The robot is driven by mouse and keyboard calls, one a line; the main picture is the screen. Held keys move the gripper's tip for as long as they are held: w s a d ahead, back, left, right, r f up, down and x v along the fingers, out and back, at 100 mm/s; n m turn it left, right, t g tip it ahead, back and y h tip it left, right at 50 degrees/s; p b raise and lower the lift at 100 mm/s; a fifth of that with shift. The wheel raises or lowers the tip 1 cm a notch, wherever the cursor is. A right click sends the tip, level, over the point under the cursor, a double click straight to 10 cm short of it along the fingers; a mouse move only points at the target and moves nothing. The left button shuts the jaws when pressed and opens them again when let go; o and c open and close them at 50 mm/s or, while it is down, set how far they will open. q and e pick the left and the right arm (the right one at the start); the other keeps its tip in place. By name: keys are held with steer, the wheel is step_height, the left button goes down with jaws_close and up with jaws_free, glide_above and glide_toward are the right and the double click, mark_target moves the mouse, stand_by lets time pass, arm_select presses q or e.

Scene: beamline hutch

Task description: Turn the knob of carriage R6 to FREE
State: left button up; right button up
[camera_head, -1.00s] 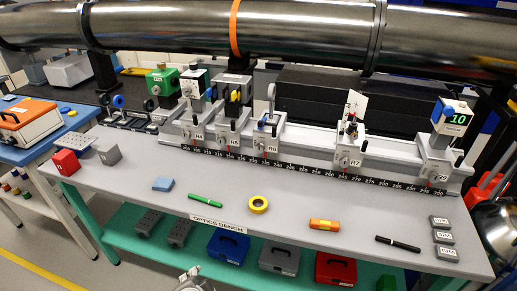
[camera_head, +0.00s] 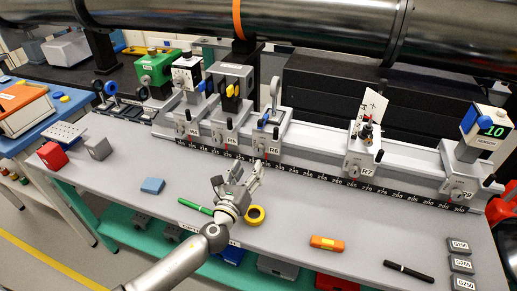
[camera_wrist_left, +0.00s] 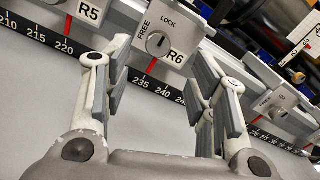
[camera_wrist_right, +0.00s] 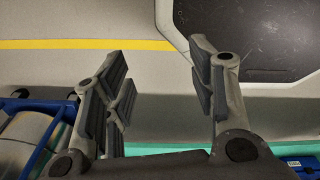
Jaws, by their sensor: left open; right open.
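Carriage R6 (camera_head: 268,136) stands on the rail, with its knob (camera_head: 259,145) on the front face. In the left wrist view, the round knob (camera_wrist_left: 158,43) sits on a light plate (camera_wrist_left: 180,32) marked LOCK at the top and FREE at the left. I cannot tell clearly which mark the knob points to. My left gripper (camera_head: 238,173) is open and empty, in front of R6 and short of it. In the left wrist view, the knob shows between its fingers (camera_wrist_left: 162,62), beyond the tips. My right gripper (camera_wrist_right: 156,66) is open and empty, over the floor.
Carriage R5 (camera_head: 229,125) stands close left of R6, and R7 (camera_head: 362,155) farther right. A scale strip (camera_head: 325,175) runs along the rail front. An orange block (camera_head: 327,243) lies to the right.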

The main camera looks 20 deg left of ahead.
mark_target(258, 151)
arm_select(q)
steer(key=w, duration=0.8)
steer(key=shift+w+d+f, duration=0.1)
steer(key=shift+f, duration=0.05)
steer(key=shift+w, duration=0.5)
steer(key=c, duration=0.9)
steer(key=shift+c, duration=0.6)
arm_select(e)
steer(key=shift+w+a+f, duration=0.1)
steer(key=shift+w, duration=0.1)
